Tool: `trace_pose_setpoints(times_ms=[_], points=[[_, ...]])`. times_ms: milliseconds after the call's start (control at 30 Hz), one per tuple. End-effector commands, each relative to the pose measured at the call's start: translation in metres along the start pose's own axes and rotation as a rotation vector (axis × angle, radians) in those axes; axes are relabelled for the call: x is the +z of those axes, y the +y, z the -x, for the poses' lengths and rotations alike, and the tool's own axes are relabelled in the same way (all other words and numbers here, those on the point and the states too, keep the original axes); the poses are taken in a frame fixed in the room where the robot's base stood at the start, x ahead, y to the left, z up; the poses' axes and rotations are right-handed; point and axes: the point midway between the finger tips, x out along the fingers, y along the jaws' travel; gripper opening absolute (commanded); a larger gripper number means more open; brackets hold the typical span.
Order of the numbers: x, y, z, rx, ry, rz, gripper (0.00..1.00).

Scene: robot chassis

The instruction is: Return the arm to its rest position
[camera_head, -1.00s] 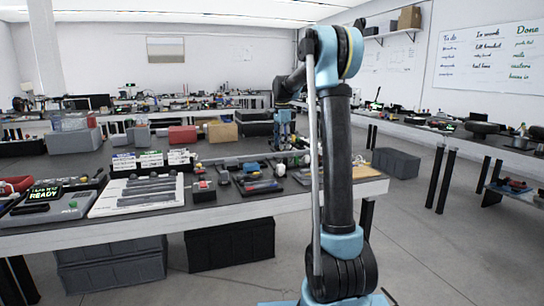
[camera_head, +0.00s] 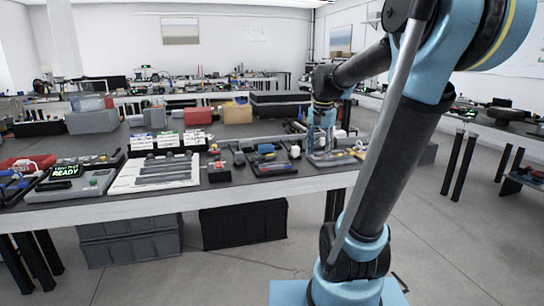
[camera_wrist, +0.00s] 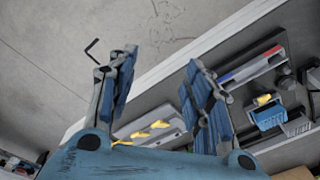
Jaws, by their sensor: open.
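My arm (camera_head: 398,170) stands at the right of the head view, its upper link leaning right and its forearm (camera_head: 360,68) reaching back left. My gripper (camera_head: 321,150) hangs down over the right end of the near workbench (camera_head: 290,188). In the wrist view my gripper (camera_wrist: 160,70) has its two blue fingers spread apart with nothing between them. Below the gap lie the bench edge, the floor and a grey tray with yellow-handled tools (camera_wrist: 150,132). I cannot tell the exact height of the fingertips above the bench.
On the bench are a white board with grey bars (camera_head: 155,171), a red-buttoned box (camera_head: 219,171), a device reading READY (camera_head: 75,180) and a tray with red and blue tools (camera_wrist: 250,67). Dark crates (camera_head: 243,223) stand under it.

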Motion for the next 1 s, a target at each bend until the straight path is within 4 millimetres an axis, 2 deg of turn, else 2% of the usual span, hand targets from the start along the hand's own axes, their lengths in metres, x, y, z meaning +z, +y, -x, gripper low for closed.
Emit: trace_pose_setpoints(times_ms=[100, 367, 600, 800, 1000], points=[[0.027, 0.024, -0.013, -0.007, 0.011, 0.079, 0.46], [0.08, 0.07, -0.048, -0.016, 0.036, 0.26, 0.46], [0.126, 0.109, -0.09, -0.021, 0.061, 0.427, 0.46], [0.157, 0.133, -0.127, -0.022, 0.081, 0.549, 0.46], [0.171, 0.145, -0.146, -0.021, 0.091, 0.614, 0.46]])
